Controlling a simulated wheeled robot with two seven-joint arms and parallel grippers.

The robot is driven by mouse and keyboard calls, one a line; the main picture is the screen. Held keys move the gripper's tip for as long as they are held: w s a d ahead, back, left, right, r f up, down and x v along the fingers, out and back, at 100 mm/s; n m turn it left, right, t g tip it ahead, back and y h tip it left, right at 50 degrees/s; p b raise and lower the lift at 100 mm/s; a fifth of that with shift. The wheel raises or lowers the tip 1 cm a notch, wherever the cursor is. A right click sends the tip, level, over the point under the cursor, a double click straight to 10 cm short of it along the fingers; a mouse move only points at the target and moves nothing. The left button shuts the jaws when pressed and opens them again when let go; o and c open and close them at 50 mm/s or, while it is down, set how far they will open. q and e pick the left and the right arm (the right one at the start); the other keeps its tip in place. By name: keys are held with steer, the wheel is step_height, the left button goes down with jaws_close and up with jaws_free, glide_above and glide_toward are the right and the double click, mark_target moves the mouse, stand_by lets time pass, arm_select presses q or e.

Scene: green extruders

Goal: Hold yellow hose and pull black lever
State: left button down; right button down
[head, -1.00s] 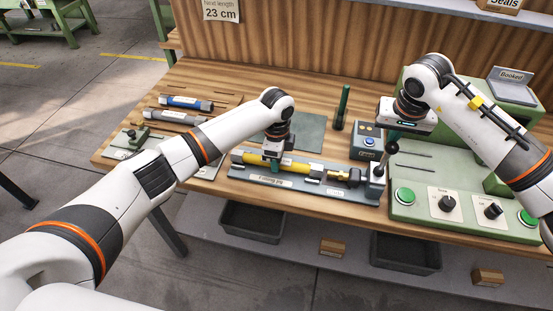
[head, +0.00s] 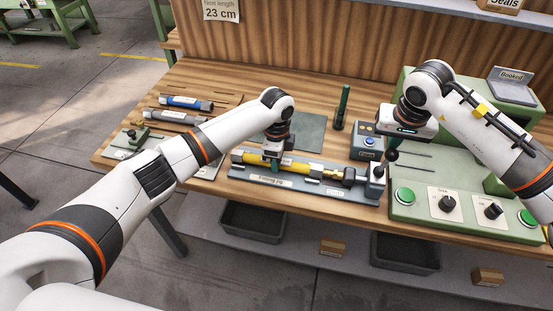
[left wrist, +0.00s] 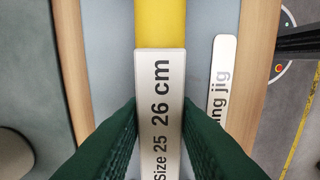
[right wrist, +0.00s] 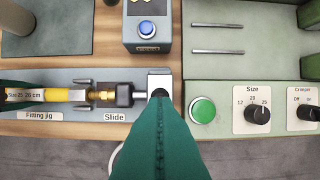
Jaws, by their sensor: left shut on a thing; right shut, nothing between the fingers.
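The yellow hose (head: 302,165) lies in the grey fitting jig (head: 240,176). In the left wrist view the green fingers (left wrist: 161,115) flank the hose's white "Size 25 26 cm" label. The brass fitting (right wrist: 103,96) sits at the hose's right end, beside the black slide block (right wrist: 124,95). The black-knobbed lever (head: 391,156) at the jig's right end leans right. My right gripper (head: 397,143) is shut and empty at the lever's knob. Its fingers hide the lever in the right wrist view.
A small box with a blue button (head: 369,142) stands behind the jig. The green machine with a green button (head: 405,195) and dials stands close on the right. Blue and grey hoses (head: 186,102) lie at the back left.

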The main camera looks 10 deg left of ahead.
mark_target(394, 154)
steer(key=shift+s+f, duration=0.25)
steer(key=shift+s, duration=0.5)
arm_select(q)
steer(key=shift+d, duration=0.1)
arm_select(e)
steer(key=shift+s+d+f, duration=0.1)
steer(key=shift+s+f, duration=0.25)
steer(key=shift+s, duration=0.3)
steer(key=shift+w+r, duration=0.95)
steer(key=shift+w, duration=0.3)
arm_select(q)
steer(key=c, duration=1.1)
jaws_free()
arm_select(e)
steer(key=w+v, duration=0.1)
steer(key=v, duration=0.5)
steer(key=shift+w+r, duration=0.2)
steer(key=shift+r, duration=0.4)
